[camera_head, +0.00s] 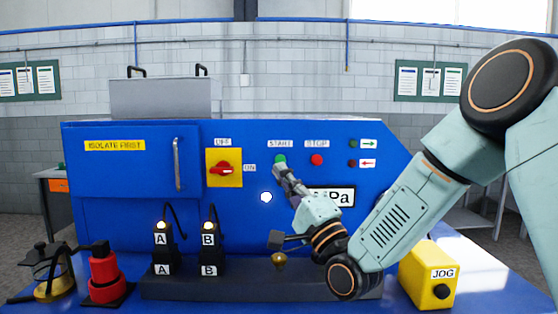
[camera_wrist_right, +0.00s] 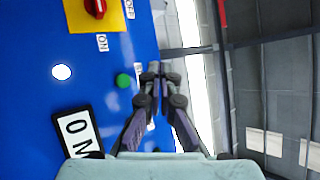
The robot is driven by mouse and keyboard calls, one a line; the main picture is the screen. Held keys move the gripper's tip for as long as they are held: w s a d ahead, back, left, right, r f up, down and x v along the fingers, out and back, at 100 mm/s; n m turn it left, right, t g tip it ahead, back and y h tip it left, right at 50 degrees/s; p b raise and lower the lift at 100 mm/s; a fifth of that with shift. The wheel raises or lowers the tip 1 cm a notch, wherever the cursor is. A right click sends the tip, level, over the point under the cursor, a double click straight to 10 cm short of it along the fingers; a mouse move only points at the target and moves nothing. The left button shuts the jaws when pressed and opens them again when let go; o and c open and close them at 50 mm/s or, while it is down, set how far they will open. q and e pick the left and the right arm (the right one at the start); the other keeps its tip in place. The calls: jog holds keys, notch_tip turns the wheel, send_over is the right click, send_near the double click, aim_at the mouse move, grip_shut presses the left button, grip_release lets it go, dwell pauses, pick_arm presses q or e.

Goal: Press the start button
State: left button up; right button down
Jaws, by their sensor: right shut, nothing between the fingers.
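The green start button (camera_head: 280,158) sits on the blue machine panel under the START label (camera_head: 280,144). In the wrist view the green button (camera_wrist_right: 123,80) lies left of my fingertips, with blue panel showing between them. My right gripper (camera_head: 281,171) is shut and empty, its tips just below the button in the head view. I cannot tell how far the tips are from the panel. My left gripper is not in view.
A red stop button (camera_head: 316,160) is to the right. A red rotary switch (camera_head: 222,169) on a yellow plate is to the left, its handle roughly level. A yellow JOG box (camera_head: 428,274) stands front right. Padlock-like blocks A (camera_head: 162,250) and B (camera_head: 208,250) stand in front.

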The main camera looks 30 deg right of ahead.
aim_at(280, 160)
jog(key=w+d+b, duration=0.1)
jog(key=w+d, duration=0.3)
jog(key=w, duration=0.5)
jog(key=shift+d+f, duration=0.15)
jog(key=shift+d, duration=0.1)
dwell(1.6)
